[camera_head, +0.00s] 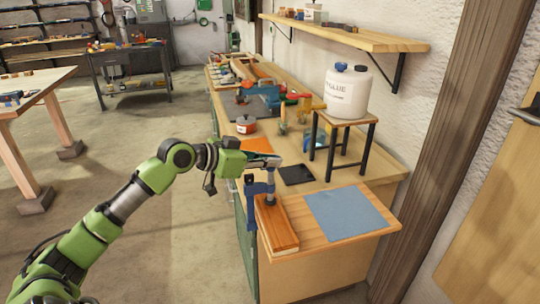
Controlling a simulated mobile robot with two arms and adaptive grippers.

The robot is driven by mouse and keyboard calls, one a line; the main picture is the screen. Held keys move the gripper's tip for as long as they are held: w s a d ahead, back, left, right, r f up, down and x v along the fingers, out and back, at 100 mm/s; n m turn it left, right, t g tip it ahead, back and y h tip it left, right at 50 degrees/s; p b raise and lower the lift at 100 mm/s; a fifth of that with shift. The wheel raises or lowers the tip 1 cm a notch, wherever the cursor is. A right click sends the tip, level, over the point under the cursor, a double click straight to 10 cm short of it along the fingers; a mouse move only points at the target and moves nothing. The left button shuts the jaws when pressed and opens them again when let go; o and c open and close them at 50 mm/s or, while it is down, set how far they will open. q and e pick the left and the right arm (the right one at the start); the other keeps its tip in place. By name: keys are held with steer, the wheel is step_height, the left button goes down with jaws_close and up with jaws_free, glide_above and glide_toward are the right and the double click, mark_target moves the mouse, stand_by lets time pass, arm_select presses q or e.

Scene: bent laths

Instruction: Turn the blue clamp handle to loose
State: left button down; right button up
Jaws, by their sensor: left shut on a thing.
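The blue clamp (254,200) stands at the front left edge of the workbench, beside a reddish-brown wooden piece (284,228) lying on the bench top. Its upright screw part rises at the far end of the wooden piece. My left gripper (274,161) reaches in from the left and is shut on the top of the clamp, where the handle is. The fingers cover most of the handle, so its turn position cannot be told. My right gripper is not in view.
A blue-grey cloth (345,212) lies flat right of the clamp, and a dark flat pad (297,174) lies behind it. A small stool (346,120) holds a white glue jug (347,94). A red pot (246,125) and tools crowd the bench farther back.

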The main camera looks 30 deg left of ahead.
arm_select(q)
steer(key=n+y+p, duration=0.1)
steer(key=p, duration=0.1)
steer(key=n+y+p, duration=0.3)
steer(key=p, duration=0.1)
steer(key=shift+d+r+t+y, duration=0.1)
steer(key=shift+d+t+y, duration=0.2)
steer(key=shift+t, duration=0.1)
steer(key=n+y+p, duration=0.2)
steer(key=shift+n+y, duration=0.3)
steer(key=shift+f+n+g+y+p, duration=0.3)
steer(key=shift+n+y+p, duration=0.3)
steer(key=shift+n+y, duration=0.25)
steer(key=shift+f+n+g+y, duration=0.15)
steer(key=shift+n+g+y, duration=0.15)
steer(key=shift+n+y, duration=0.65)
steer(key=n+g+y+b, duration=0.1)
steer(key=n+g+y, duration=0.1)
steer(key=y, duration=0.1)
steer(key=shift+f+n, duration=0.15)
steer(key=shift+n, duration=0.15)
steer(key=shift+a+r+n+g+y+b, duration=0.2)
steer(key=shift+n+g+y+b, duration=0.15)
steer(key=shift+n+g+y, duration=0.45)
steer(key=shift+w+a+r, duration=0.1)
steer(key=shift+a+r, duration=0.05)
steer(key=shift+r, duration=0.05)
